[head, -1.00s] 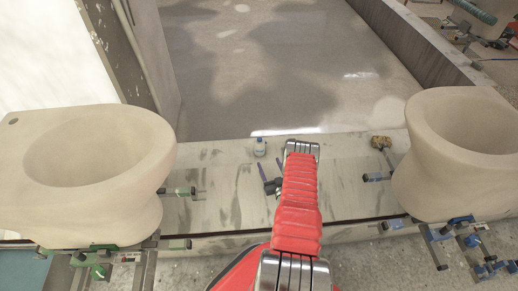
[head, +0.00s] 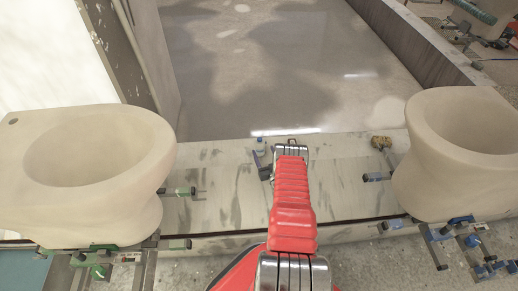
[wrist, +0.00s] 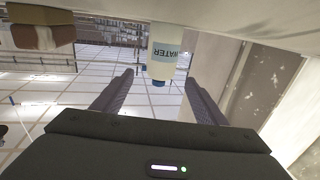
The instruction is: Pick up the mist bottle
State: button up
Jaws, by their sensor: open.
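The mist bottle is a small pale bottle (head: 260,146) with a blue cap, standing on the grey-streaked ledge in the head view. In the wrist view, which is upside down, the bottle (wrist: 164,52) shows a "WATER" label and its cap points down the picture. My gripper (wrist: 158,84) is open and empty. Its two dark fingers show on either side of the bottle's line, with the bottle ahead between the tips and no contact visible. In the head view my arm hides most of the gripper; one finger (head: 263,166) shows just in front of the bottle.
A brown and cream sponge (head: 381,142) lies right of the bottle on the ledge (head: 335,185); it also shows in the wrist view (wrist: 42,30). Large clay toilet bowls stand left (head: 90,165) and right (head: 450,150), with green and blue clamps. The ledge between is mostly clear.

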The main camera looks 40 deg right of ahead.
aim_at(261, 147)
jog(key=shift+w+d, duration=0.1)
jog(key=shift+w, duration=0.1)
jog(key=shift+x, duration=2.6)
jog(key=shift+c, duration=0.3)
jog(key=c, duration=1.2)
jog(key=shift+o, duration=0.2)
jog(key=shift+r, duration=0.15)
jog(key=shift+r, duration=4.85)
